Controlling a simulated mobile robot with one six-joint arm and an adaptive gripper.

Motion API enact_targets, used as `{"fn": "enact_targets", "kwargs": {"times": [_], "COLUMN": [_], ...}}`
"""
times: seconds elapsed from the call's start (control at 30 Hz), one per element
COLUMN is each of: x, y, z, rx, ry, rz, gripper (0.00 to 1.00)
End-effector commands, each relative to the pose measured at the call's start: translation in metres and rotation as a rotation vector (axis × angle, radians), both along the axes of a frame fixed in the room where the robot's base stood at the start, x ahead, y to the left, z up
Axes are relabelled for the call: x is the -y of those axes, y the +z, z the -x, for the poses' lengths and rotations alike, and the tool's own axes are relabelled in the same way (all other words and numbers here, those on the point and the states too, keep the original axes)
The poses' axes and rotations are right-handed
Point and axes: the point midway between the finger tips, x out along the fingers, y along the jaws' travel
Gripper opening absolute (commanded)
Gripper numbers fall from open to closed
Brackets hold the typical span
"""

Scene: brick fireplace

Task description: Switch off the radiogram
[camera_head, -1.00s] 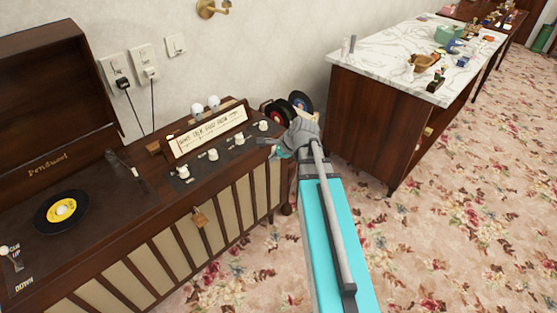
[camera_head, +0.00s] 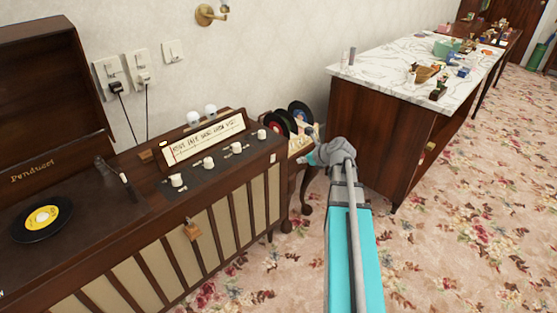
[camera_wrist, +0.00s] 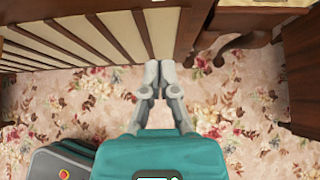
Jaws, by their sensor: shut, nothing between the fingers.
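The radiogram (camera_head: 150,262) is a long dark wood cabinet with cream slatted panels on the left in the head view. Its lid is up. A yellow-labelled record (camera_head: 42,219) lies on its deck. A lit dial panel (camera_head: 204,139) stands at the right part, with a row of white knobs (camera_head: 209,162) below it. My gripper (camera_head: 308,157) is to the right of the radiogram's end, apart from the knobs. In the wrist view my gripper (camera_wrist: 159,66) is shut and empty, above the carpet beside the slatted front (camera_wrist: 75,40).
Wall sockets with plugs (camera_head: 115,87) and a switch (camera_head: 173,52) are on the wall behind. A small table with records (camera_head: 300,116) stands right of the radiogram. A marble-topped counter (camera_head: 390,60) stands farther right. Carpet (camera_head: 440,240) is clear in front.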

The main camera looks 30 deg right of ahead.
Motion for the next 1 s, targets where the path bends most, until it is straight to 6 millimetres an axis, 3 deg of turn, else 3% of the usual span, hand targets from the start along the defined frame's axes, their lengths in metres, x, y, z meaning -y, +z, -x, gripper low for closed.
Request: {"fn": "enact_targets", "kwargs": {"times": [0.37,1.0], "x": [-0.004,-0.025], "y": [-0.010,-0.059], "z": [-0.010,-0.067], "rx": [0.000,-0.001], "ry": [0.003,0.005], "rz": [0.002,0.002], "gripper": [0.00,0.00]}}
